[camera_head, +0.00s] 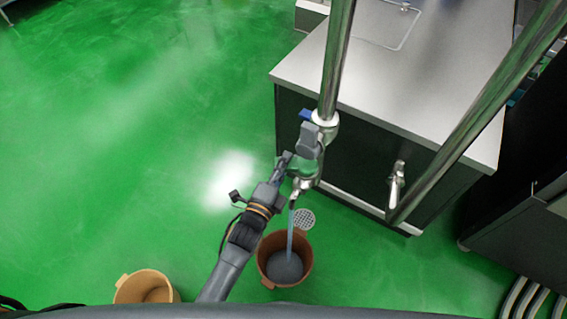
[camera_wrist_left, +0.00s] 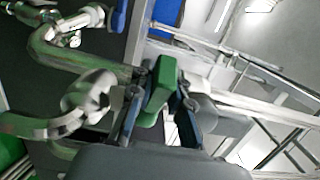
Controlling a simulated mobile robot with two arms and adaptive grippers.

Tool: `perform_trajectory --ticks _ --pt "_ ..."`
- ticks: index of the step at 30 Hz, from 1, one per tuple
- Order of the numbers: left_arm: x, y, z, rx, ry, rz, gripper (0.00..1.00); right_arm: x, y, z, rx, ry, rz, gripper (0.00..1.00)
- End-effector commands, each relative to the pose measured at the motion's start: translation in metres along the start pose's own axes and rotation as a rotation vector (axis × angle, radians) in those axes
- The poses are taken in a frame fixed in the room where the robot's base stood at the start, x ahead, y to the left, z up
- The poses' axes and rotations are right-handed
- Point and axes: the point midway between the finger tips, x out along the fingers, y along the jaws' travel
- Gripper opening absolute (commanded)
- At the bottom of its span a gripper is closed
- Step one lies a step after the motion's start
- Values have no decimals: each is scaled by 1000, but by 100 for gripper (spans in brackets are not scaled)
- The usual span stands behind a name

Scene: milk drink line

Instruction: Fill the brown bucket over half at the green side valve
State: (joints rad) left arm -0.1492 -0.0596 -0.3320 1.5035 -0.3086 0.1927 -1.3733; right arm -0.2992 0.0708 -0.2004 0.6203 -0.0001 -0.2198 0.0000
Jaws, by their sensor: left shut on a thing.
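The brown bucket (camera_head: 303,248) stands upright on the floor under the side spout (camera_head: 297,190). A bluish stream (camera_head: 290,232) runs from the spout into the bucket. Grey-blue liquid (camera_head: 285,267) covers the bucket's bottom; its exact depth is hard to judge from above. My left gripper (camera_head: 286,162) is at the side valve, above and slightly left of the bucket. In the left wrist view, my left gripper (camera_wrist_left: 160,98) is shut on the green valve handle (camera_wrist_left: 163,82), which sits between the fingers. My right gripper is not in view.
A lighter tan bucket (camera_head: 146,287) stands on the floor at lower left. A round floor drain (camera_head: 304,219) lies just behind the brown bucket. A blue handle (camera_head: 306,115) sits higher on the vertical pipe. A steel-topped counter (camera_head: 420,85) stands behind. The green floor at left is clear.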

Motion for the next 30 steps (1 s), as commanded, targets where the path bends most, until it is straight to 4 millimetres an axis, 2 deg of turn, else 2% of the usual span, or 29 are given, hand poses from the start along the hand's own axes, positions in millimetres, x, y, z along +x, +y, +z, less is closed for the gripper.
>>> perform_trajectory --ticks 1,2,4,5,13,17,20,30 --pt "-1 2 0 -1 1 4 0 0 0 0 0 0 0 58" --pt "-1 2 0 -1 1 4 24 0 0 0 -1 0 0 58" --pt "-1 2 0 -1 1 4 38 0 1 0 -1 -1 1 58" --pt "-1 2 0 -1 1 3 42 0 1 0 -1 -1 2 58" --pt "-1 1 0 -1 0 1 42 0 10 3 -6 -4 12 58" --pt "-9 2 0 -1 0 3 42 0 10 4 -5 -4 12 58" --pt "-24 2 0 -2 0 4 42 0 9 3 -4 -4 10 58" --pt "-95 2 0 -1 0 5 42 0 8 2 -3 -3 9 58"
